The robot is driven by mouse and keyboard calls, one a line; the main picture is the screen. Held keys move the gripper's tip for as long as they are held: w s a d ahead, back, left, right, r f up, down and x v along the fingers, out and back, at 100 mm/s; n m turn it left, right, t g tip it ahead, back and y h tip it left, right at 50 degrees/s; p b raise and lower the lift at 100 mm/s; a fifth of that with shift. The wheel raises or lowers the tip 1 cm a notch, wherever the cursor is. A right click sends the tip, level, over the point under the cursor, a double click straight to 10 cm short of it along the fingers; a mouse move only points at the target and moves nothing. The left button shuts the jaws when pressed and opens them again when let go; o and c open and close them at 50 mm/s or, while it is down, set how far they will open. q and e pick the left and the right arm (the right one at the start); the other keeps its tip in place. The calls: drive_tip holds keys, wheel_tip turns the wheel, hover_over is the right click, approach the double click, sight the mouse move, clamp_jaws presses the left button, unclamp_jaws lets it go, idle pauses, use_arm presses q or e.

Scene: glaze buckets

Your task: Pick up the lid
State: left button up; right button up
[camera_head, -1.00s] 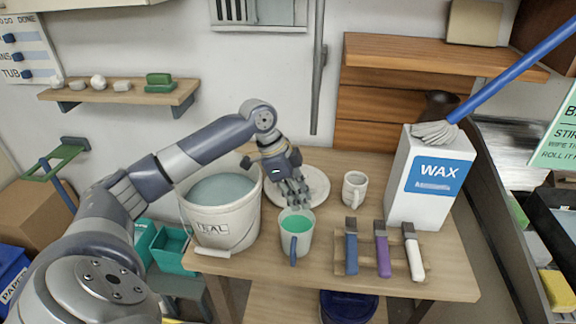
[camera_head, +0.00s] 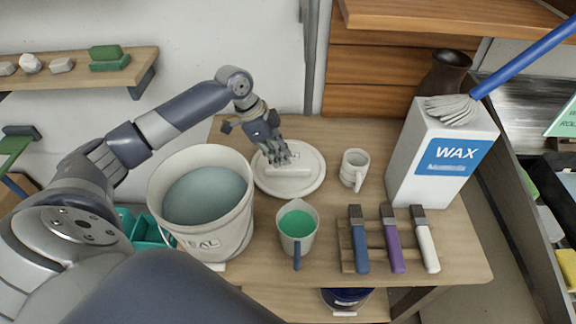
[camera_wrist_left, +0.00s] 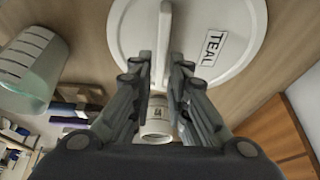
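The lid (camera_head: 312,186) is a round white disc with a raised bar handle (camera_head: 290,172), lying flat on the table beside the bucket. The wrist view shows the lid (camera_wrist_left: 125,30) with a TEAL label (camera_wrist_left: 212,48) and the handle (camera_wrist_left: 165,22). My left gripper (camera_head: 276,158) points down at the handle. In the wrist view my left gripper (camera_wrist_left: 161,62) has its fingers apart, with the bar lined up in the gap. I cannot tell whether they touch it. A white bucket (camera_head: 208,242) of grey-blue liquid stands open left of the lid. My right gripper is not in view.
A jug (camera_head: 297,243) of green liquid stands in front of the lid, and a white mug (camera_head: 354,169) to its right. Several brushes (camera_head: 360,240) lie on a rack at the front. A WAX box (camera_head: 410,150) with a blue-handled brush stands at the right.

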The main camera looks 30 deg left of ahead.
sight(287, 168)
use_arm(q)
drive_tip(key=p+x, duration=0.2)
drive_tip(key=x, duration=0.2)
drive_tip(key=shift+f, duration=0.25)
drive_tip(key=shift+w+f, duration=0.1)
drive_tip(key=shift+f, duration=0.3)
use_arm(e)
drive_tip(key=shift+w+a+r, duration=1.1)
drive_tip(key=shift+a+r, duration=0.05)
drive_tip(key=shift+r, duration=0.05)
use_arm(q)
clamp_jaws()
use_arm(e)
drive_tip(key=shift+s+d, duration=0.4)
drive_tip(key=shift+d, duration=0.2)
